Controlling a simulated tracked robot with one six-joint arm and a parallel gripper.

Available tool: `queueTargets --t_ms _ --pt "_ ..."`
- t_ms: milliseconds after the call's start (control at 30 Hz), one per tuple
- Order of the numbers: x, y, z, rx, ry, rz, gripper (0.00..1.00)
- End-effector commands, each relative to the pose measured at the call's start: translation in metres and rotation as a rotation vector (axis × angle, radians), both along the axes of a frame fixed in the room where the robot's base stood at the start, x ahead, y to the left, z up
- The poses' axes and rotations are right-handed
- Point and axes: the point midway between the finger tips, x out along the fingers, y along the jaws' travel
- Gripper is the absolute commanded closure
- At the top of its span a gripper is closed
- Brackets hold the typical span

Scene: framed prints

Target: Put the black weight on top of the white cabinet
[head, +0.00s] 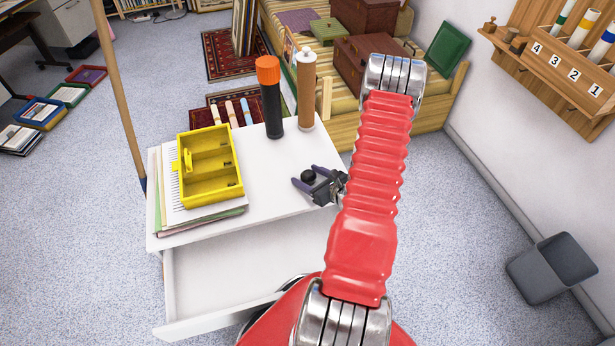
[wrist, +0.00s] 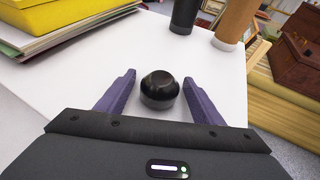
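The white cabinet (head: 262,207) stands in front of me with its drawer (head: 235,270) pulled open. The black weight (wrist: 160,90) is a small round knob-topped piece; in the head view the black weight (head: 308,176) shows at the cabinet top's right part. My gripper (head: 303,179) is over that part of the top. In the wrist view my gripper (wrist: 157,95) has its two purple fingers spread on either side of the weight, with gaps on both sides. The weight appears to rest on the white top.
On the cabinet top are a yellow tray (head: 209,187) on papers, a black bottle with orange cap (head: 272,108) and a brown cylinder (head: 306,95). A grey bin (head: 552,268) stands at right. A wooden pole (head: 122,95) is beside the cabinet's left.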

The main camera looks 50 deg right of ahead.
Motion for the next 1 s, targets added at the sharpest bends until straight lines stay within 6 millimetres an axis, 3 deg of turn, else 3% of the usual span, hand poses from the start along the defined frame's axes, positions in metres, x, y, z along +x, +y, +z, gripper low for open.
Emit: queueTargets --t_ms 433,1000 --pt "-0.007 0.000 0.005 0.000 0.000 -0.002 0.39" --pt "-0.078 0.007 0.034 -0.002 0.000 -0.004 0.39"
